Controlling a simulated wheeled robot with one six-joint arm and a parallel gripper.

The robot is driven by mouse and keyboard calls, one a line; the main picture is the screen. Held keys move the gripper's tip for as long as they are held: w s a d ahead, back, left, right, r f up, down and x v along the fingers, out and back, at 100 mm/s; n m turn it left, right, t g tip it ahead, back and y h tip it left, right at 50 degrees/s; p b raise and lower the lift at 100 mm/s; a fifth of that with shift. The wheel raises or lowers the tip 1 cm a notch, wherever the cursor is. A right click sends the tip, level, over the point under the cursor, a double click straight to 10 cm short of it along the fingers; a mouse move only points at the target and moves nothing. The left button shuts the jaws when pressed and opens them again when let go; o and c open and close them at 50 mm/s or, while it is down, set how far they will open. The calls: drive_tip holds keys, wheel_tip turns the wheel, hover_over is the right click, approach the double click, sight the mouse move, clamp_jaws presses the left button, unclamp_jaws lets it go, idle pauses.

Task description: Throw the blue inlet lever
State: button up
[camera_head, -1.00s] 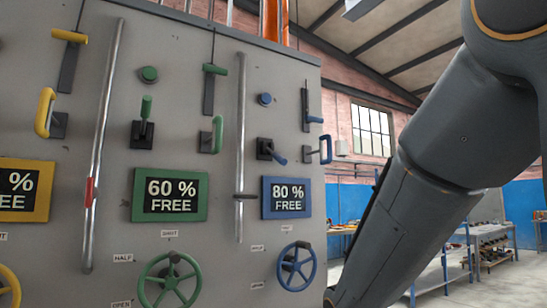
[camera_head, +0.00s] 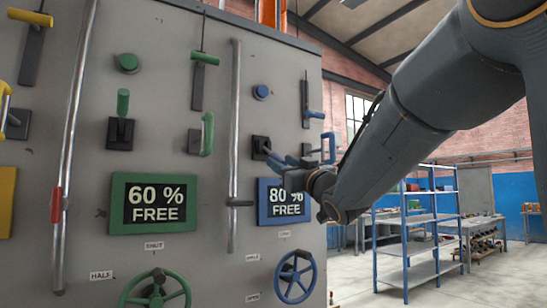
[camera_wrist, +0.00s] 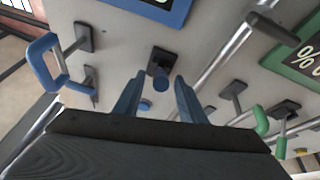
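The blue lever (camera_head: 260,146) sits on a black base on the panel, above the blue-framed 80 % FREE display. In the wrist view the blue lever (camera_wrist: 160,78) points out towards me. My gripper (camera_wrist: 157,90) is open, one blue finger on each side of the lever's end, with gaps visible. I cannot tell how deep the lever lies between the fingers. In the head view my gripper (camera_head: 284,165) is in front of the panel and hides the lever's handle and part of the display. I cannot read any name for the lever.
A blue D-shaped handle (camera_head: 328,148) stands close to the right of the lever. A blue slide handle (camera_head: 313,114) is above it, a blue handwheel (camera_head: 295,276) below. A vertical metal rod (camera_head: 233,120) and green controls are to the left. A blue shelf (camera_head: 410,252) stands behind my arm.

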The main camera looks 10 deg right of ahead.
sight(277, 159)
drive_tip(key=shift+p+x, duration=0.4)
drive_tip(key=shift+x, duration=1.25)
clamp_jaws()
